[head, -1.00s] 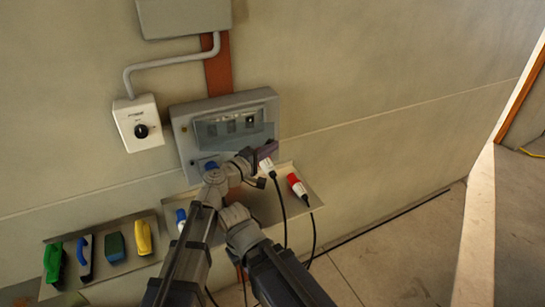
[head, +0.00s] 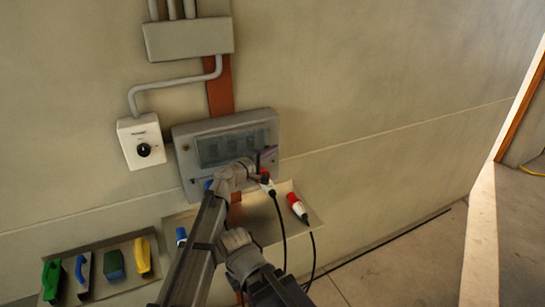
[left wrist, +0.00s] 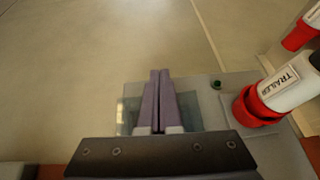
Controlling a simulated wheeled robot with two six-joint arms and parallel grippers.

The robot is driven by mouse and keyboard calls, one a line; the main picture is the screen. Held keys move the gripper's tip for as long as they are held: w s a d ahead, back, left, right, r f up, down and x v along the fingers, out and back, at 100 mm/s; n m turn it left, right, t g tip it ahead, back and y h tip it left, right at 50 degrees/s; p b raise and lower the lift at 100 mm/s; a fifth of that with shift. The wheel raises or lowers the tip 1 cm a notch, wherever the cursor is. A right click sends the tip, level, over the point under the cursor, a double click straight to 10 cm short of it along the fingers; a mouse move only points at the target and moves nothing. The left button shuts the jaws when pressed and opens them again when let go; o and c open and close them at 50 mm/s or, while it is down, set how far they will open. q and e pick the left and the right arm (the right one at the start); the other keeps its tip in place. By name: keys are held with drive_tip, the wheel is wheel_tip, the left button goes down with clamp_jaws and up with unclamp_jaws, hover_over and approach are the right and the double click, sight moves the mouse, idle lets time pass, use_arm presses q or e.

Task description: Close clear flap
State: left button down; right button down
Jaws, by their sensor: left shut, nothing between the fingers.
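The clear flap (head: 225,147) is a bluish see-through panel on the front of the grey wall box (head: 183,150). In the head view it lies over the dark window and its breakers; I cannot tell whether it sits fully flush. My left gripper (head: 268,154) is at the lower right of the box, close to the flap's right end. Its purple fingers are shut together and empty. In the left wrist view, the fingers (left wrist: 158,100) point over the clear panel (left wrist: 127,117) and the grey box (left wrist: 207,98). My right gripper is not visible.
A red and white plug marked TRAILER (left wrist: 275,95) sits beside the fingers. Another red and white plug (head: 298,207) rests on the metal shelf (head: 285,192) below. A white knob box (head: 141,142) is left of the grey box. Bare wall is to the right.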

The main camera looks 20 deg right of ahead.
use_arm(q)
drive_tip(key=shift+w, duration=0.6)
drive_tip(key=shift+s, duration=0.1)
